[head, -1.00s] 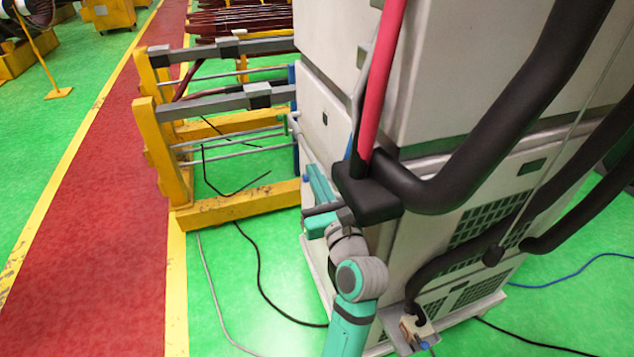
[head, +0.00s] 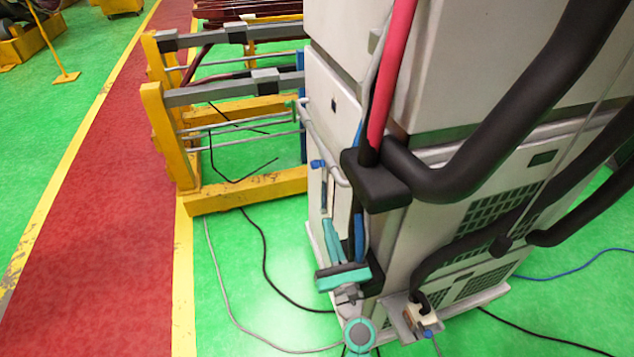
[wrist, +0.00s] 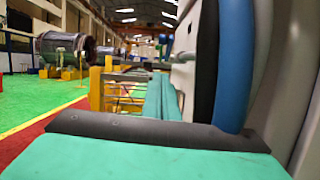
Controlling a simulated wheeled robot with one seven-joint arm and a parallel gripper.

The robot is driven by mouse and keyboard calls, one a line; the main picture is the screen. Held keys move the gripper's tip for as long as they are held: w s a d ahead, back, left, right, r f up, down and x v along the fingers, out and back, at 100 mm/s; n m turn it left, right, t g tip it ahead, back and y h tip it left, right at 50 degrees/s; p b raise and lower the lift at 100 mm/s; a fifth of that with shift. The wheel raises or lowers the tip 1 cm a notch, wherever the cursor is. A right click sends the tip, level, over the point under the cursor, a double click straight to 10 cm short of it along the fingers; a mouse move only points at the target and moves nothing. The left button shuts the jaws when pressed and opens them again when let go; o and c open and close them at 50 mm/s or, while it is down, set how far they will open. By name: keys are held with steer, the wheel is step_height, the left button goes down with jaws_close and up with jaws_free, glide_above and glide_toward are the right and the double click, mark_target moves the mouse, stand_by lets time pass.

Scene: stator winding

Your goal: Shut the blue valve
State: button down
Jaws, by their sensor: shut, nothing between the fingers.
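A small blue valve handle (head: 318,164) sits on the grey pipe (head: 322,140) on the left side of the white cabinet. My gripper (head: 331,224) is below the valve in the head view, close to the cabinet's side and apart from the handle. Its teal fingers point up and away in the head view and are shut with nothing between them. In the wrist view the teal fingers (wrist: 160,96) lie together beyond the teal gripper body. I cannot make out the valve in the wrist view.
The white cabinet (head: 470,130) fills the right, with thick black hoses and a red hose (head: 392,80). A blue hose (wrist: 235,65) is close beside my gripper. A yellow frame (head: 165,140) stands left. Cables lie on the green floor. Another small blue part (head: 428,333) is low on the cabinet.

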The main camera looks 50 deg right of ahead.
glide_toward(315, 164)
steer(key=w+d+f, duration=0.2)
steer(key=w+d, duration=0.1)
steer(key=w, duration=0.2)
steer(key=shift+w+d+r, duration=0.25)
steer(key=shift+w+r, duration=0.05)
steer(key=shift+r, duration=0.15)
steer(key=shift+r, duration=0.15)
stand_by(0.5)
